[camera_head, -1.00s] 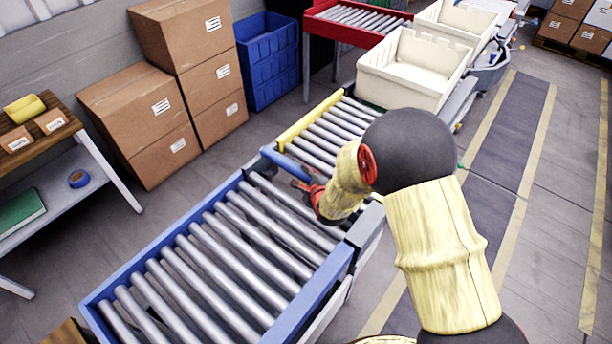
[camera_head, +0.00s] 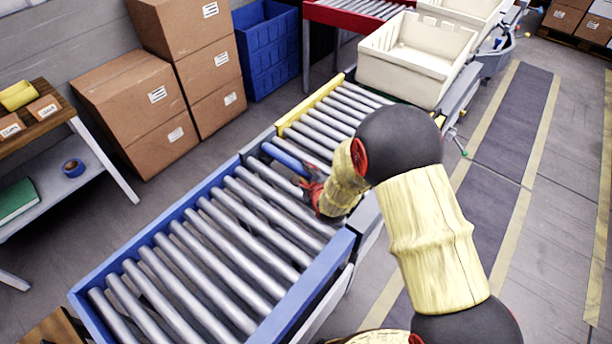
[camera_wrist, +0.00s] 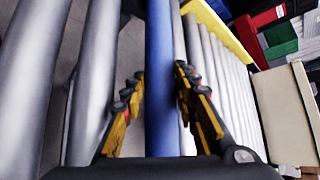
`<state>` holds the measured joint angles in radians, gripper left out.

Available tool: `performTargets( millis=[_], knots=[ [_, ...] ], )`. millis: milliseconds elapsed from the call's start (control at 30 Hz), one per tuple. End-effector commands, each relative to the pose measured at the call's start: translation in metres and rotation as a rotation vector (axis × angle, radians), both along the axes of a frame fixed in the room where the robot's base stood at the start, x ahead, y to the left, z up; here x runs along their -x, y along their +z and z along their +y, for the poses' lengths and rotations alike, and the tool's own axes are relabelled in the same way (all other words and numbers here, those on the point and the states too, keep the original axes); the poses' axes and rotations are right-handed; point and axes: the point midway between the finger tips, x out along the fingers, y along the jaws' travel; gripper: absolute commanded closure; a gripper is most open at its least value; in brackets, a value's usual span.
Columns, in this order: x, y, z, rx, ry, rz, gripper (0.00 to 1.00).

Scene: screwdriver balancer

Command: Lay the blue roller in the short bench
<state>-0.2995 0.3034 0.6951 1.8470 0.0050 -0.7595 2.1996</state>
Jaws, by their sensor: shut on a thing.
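The blue roller (camera_head: 284,157) lies crosswise over the short grey-framed bench (camera_head: 257,141), between the blue-framed and yellow-framed roller sections. It runs roughly parallel to the grey rollers. My gripper (camera_head: 311,186) is shut on it near its right part; my arm hides that end. In the wrist view the blue roller (camera_wrist: 160,85) runs lengthwise between the two fingers of my gripper (camera_wrist: 158,92), with grey rollers on both sides. Its far end appears at or just inside the bench's far rail. I cannot tell whether it is seated.
A blue-framed roller conveyor (camera_head: 165,222) fills the near left. A yellow-framed section (camera_head: 310,101) lies beyond the bench, with a cream bin (camera_head: 415,62) behind it. Cardboard boxes (camera_head: 135,105) stand at the left. The floor on the right is clear.

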Motion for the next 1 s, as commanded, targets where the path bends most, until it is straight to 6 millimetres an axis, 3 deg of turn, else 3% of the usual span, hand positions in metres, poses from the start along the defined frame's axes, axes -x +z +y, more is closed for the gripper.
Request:
performTargets(
  millis=[33,333,367,700,1000],
  knots=[
    [0.008,-0.013,0.000,0.007,0.006,0.021,1.00],
    [0.013,-0.021,0.001,0.013,0.011,0.035,1.00],
    [0.014,-0.021,0.001,0.013,0.011,0.035,0.69],
    [0.020,-0.018,0.000,0.014,0.014,0.037,0.50],
    [0.054,0.009,-0.014,0.009,0.009,0.028,0.49]
  ],
)
